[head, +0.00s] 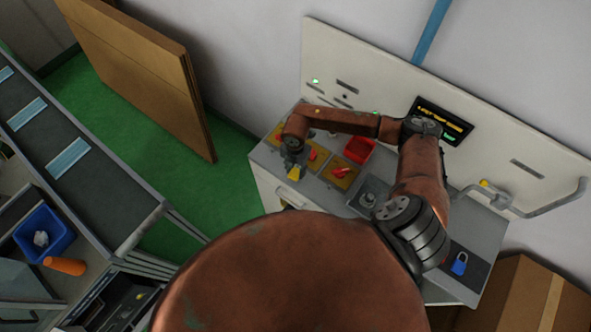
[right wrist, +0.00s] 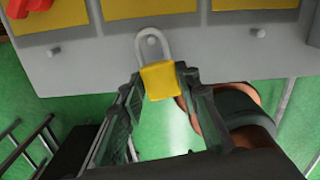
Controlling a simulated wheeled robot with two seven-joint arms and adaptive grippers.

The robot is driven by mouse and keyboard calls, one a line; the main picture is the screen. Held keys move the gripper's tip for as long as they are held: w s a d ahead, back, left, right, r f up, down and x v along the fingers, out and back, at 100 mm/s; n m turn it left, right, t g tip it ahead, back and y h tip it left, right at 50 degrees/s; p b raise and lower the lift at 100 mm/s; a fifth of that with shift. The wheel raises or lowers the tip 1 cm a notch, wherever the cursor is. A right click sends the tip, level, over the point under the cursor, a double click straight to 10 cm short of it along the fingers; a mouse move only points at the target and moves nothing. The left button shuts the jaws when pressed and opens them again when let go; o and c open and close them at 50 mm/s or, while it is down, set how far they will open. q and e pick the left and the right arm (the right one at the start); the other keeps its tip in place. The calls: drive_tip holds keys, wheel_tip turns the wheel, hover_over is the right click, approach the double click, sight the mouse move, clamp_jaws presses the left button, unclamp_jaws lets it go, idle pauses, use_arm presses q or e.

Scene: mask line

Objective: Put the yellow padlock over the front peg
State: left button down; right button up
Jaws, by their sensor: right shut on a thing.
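The yellow padlock (right wrist: 160,80) hangs between the fingers of my right gripper (right wrist: 159,92), with its grey shackle pointing to the grey front face of the console. A small grey peg (right wrist: 152,42) shows inside the shackle's loop; I cannot tell whether the shackle is around it or only in front of it. Two more pegs show on that face, one to the right (right wrist: 258,33) and one to the left (right wrist: 53,50). In the head view my right gripper (head: 293,165) holds the padlock (head: 293,174) at the console's left front edge. My left gripper is not in view.
The console top (head: 265,155) carries yellow plates with red switches and a red tray (head: 359,149). A blue padlock (head: 459,263) lies at its right end. A conveyor (head: 75,165) and a blue bin (head: 44,232) are at left. Green floor lies between.

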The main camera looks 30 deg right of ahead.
drive_tip(key=shift+f+b, duration=0.95)
drive_tip(key=shift+f, duration=0.4)
idle(0.8)
idle(0.3)
drive_tip(key=o, duration=1.1)
drive_tip(key=shift+o, duration=0.2)
wheel_tip(320, 180, up, 12)
